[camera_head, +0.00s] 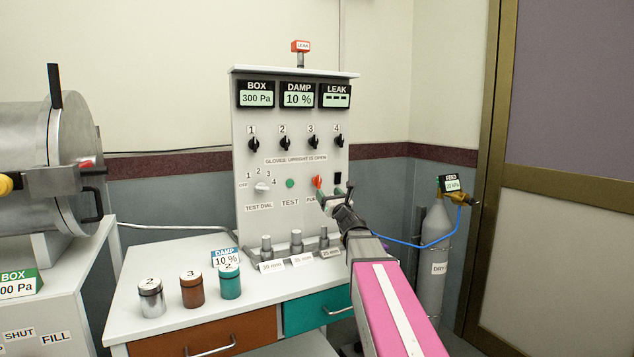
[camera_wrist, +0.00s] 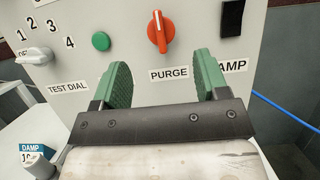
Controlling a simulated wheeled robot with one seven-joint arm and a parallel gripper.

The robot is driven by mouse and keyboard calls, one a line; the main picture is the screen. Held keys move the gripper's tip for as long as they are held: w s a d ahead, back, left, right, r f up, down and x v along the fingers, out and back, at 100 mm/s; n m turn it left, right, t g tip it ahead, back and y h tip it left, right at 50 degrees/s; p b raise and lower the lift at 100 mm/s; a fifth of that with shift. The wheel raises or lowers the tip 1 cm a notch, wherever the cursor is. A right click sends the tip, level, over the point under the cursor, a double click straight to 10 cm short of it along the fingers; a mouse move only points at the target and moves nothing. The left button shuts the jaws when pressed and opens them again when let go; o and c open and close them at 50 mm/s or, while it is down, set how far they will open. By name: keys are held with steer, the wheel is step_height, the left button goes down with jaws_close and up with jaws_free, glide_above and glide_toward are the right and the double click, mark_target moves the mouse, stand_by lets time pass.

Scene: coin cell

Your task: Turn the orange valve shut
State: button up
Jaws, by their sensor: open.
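The orange valve (camera_wrist: 160,30) is a small orange knob on the pale control panel, above the PURGE label (camera_wrist: 169,74). In the wrist view its handle stands nearly upright with a slight tilt. In the head view the orange valve (camera_head: 317,182) shows just above my gripper (camera_head: 335,197). My gripper (camera_wrist: 160,80) has green finger pads, is open and holds nothing. In the wrist view its fingers are spread to the left and right, below the knob and apart from it. How deep the gap to the panel is, I cannot tell.
A green test button (camera_wrist: 101,41) and the test dial (camera_wrist: 35,55) sit left of the valve. A black switch (camera_wrist: 232,17) is to its right. Black glove knobs (camera_head: 283,143) are above. Several jars (camera_head: 190,289) and metal posts (camera_head: 296,241) stand on the table (camera_head: 133,318).

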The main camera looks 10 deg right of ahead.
mark_target(320, 182)
steer(key=x, duration=0.9)
steer(key=shift+w, duration=0.15)
steer(key=c, duration=0.9)
